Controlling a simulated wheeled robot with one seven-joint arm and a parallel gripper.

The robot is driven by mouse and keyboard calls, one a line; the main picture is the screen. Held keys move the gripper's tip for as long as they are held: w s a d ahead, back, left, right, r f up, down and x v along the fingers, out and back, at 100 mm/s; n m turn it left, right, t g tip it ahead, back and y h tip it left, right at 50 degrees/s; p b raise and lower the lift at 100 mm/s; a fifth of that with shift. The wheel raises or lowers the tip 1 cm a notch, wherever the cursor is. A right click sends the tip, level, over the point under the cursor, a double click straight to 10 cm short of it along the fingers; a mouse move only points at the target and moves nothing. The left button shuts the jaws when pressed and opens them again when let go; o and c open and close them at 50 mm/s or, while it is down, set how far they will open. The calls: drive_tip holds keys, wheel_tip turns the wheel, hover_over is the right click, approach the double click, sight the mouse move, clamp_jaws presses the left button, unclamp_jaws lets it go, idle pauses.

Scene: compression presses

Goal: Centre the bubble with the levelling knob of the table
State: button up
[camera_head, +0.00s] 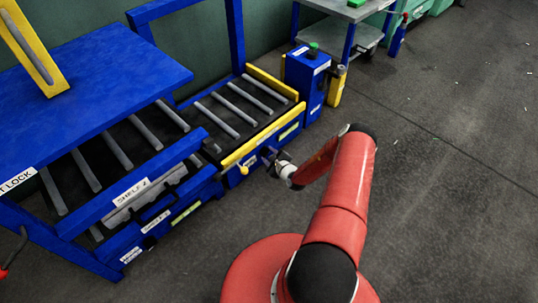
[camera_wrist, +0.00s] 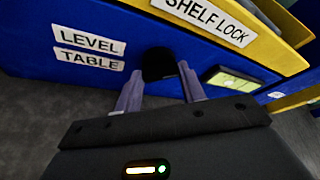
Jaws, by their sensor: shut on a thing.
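My gripper (camera_wrist: 159,76) is shut on the knob, one finger on each side. It also shows at the table's front in the head view (camera_head: 272,158), where it hides the knob. A yellow-green level vial (camera_wrist: 234,80) is on the blue face right of the knob. I cannot clearly make out where its bubble lies. The roller table (camera_head: 230,148) has a yellow rail at its right end.
A yellow "SHELF LOCK" rail (camera_wrist: 215,18) runs above the knob. A yellow ball handle (camera_head: 243,170) stands left of my gripper. A blue box with a green button (camera_head: 304,84) and a yellow post (camera_head: 336,88) stand behind. The floor at right is clear.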

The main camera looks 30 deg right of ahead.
drive_tip(key=m+y+b, duration=0.2)
drive_tip(key=m+b, duration=0.1)
drive_tip(key=m, duration=0.1)
drive_tip(key=d+m+g+y+b, duration=0.1)
drive_tip(key=m+y+b, duration=0.2)
drive_tip(key=m, duration=0.1)
drive_tip(key=m+g+y+b, duration=0.1)
drive_tip(key=m+y+b, duration=0.2)
drive_tip(key=m, duration=0.2)
drive_tip(key=shift+w+d+f+b, duration=0.15)
drive_tip(key=shift+w+d+b, duration=0.1)
drive_tip(key=shift+b, duration=0.15)
idle(0.3)
drive_tip(key=shift+m+y, duration=0.3)
drive_tip(key=o, duration=1)
drive_tip(key=shift+a, duration=0.1)
drive_tip(key=p+v, duration=0.1)
drive_tip(key=v, duration=0.6)
drive_tip(key=shift+s+d, duration=0.25)
drive_tip(key=shift+s, duration=0.05)
